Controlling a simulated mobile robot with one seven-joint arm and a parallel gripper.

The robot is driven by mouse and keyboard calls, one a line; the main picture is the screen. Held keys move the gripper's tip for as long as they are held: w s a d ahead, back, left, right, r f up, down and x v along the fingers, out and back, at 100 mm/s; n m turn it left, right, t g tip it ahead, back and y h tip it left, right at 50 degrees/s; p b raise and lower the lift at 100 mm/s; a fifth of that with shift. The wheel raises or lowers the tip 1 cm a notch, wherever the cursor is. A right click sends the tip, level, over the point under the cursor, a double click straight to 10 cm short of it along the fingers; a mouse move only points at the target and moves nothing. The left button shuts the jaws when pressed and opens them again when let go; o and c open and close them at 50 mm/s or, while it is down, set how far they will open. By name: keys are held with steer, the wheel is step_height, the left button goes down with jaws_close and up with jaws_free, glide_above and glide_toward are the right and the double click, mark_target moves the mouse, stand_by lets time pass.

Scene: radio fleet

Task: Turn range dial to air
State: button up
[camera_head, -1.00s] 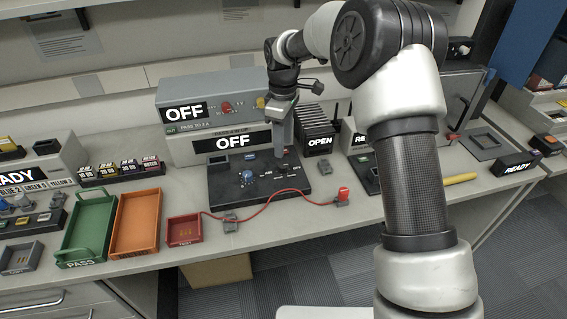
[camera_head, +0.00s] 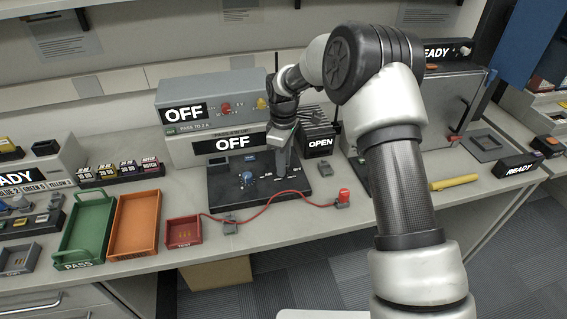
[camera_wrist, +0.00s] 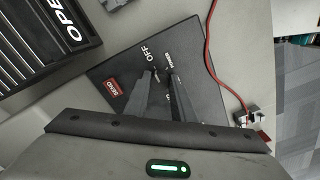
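The black control panel (camera_head: 222,192) lies on the bench below a white box reading OFF. A blue-topped knob (camera_head: 247,179) stands on its left half. My gripper (camera_head: 282,168) points down over the panel's right half, hiding part of it. In the wrist view, my gripper (camera_wrist: 161,72) has two dark fingers with a narrow gap. A small pale lever (camera_wrist: 156,74) shows between the tips, beside the OFF and POWER labels; touching is unclear. A red SEND button (camera_wrist: 112,88) is nearby. I cannot read a range or air label.
A red cable (camera_head: 270,205) crosses the panel front to a red plug (camera_head: 344,195). A black ribbed OPEN unit (camera_head: 320,142) stands close right of my gripper. Red (camera_head: 170,238), orange (camera_head: 113,250) and green (camera_head: 64,242) trays lie left.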

steer(key=c, duration=0.3)
